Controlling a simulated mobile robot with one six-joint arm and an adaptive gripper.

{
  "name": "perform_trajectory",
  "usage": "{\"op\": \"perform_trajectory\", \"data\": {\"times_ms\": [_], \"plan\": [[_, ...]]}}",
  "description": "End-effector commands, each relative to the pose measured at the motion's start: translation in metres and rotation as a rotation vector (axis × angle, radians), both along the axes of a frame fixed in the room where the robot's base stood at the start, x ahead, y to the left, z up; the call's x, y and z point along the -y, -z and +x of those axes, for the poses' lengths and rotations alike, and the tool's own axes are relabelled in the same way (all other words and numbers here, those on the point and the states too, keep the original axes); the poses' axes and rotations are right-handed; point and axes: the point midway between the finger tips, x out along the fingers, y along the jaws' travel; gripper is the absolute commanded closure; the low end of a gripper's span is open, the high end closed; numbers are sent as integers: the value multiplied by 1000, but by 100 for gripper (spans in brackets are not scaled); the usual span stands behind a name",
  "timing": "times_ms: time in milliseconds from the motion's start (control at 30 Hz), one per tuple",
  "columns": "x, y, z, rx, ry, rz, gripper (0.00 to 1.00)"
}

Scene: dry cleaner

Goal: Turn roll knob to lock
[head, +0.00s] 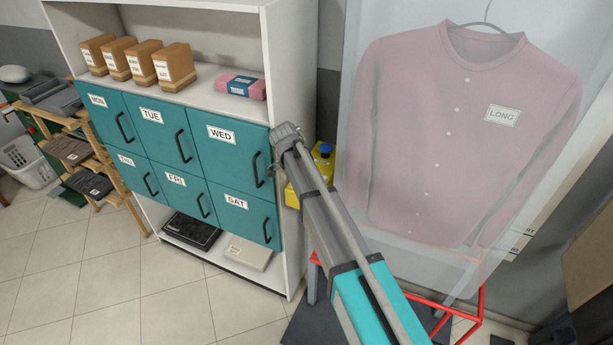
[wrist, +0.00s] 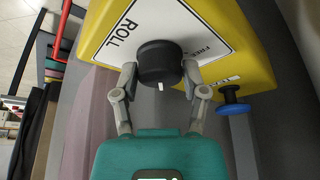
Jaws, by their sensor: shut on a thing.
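The roll knob (wrist: 160,62) is black and round, with a white mark on its edge that points toward the bottom of the wrist view. It sits on a white label plate (wrist: 125,30) on a yellow box (wrist: 240,45). The plate reads ROLL and FREE; a lock word is not visible. My gripper (wrist: 160,75) has a finger on each side of the knob and is shut on it. In the head view the yellow box (head: 325,167) is mostly hidden behind my arm, and the knob is hidden there.
A blue knob (wrist: 232,104) sticks out of the yellow box beside my right finger. A clear-covered pink shirt (head: 440,140) hangs to the right in the head view. A shelf with teal doors (head: 180,140) stands to the left. A red frame (head: 470,315) is low by my arm.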

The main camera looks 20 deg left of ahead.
Motion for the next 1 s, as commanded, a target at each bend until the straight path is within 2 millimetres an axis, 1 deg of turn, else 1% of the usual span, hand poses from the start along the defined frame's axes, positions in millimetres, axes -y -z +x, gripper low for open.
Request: {"op": "perform_trajectory", "data": {"times_ms": [133,167,200,333,867,1000], "plan": [[0,1,-2,-5,0,2,91],[-1,1,-2,-5,0,2,40],[-1,1,-2,-5,-1,1,32],[0,0,-1,-3,-1,1,8],[0,0,0,0,-2,0,8],[0,-3,0,0,-2,0,8]]}}
